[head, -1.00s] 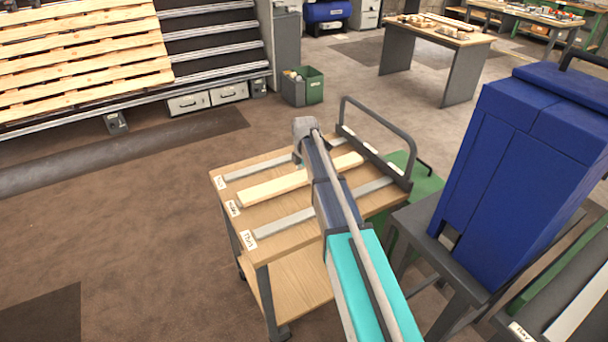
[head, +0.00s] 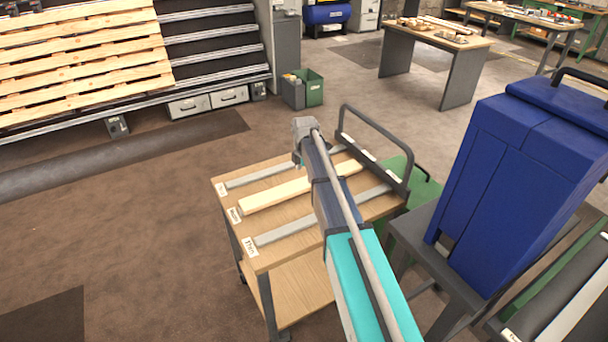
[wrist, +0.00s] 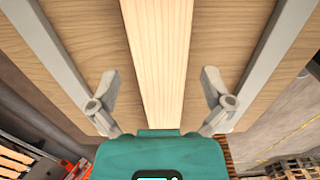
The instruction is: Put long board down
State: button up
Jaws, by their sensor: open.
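The long board (head: 276,193) is pale wood and lies flat on the top of the wooden cart (head: 290,247), between two grey strips. In the wrist view the board (wrist: 158,60) runs up the middle of the picture. My gripper (wrist: 160,95) is open, with one finger on each side of the board and a gap to both. In the head view my arm hides part of the board, and the fingers are hard to make out there.
Grey strips (head: 322,215) divide the cart top into labelled lanes. A grey handle rail (head: 378,135) stands at the cart's far right end. A blue cabinet-like unit (head: 530,180) stands close on the right. The floor (head: 120,240) to the left is clear.

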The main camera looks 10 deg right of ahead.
aim_at(305, 183)
notch_tip(305, 183, up, 9)
jog(key=p, duration=0.8)
jog(key=shift+f, duration=0.2)
dwell(0.5)
jog(key=s+m, duration=2.1)
jog(key=s, duration=0.8)
jog(key=shift+m, duration=0.3)
jog(key=shift+a, duration=0.1)
jog(key=shift+r+p, duration=0.55)
jog(key=shift+r, duration=0.05)
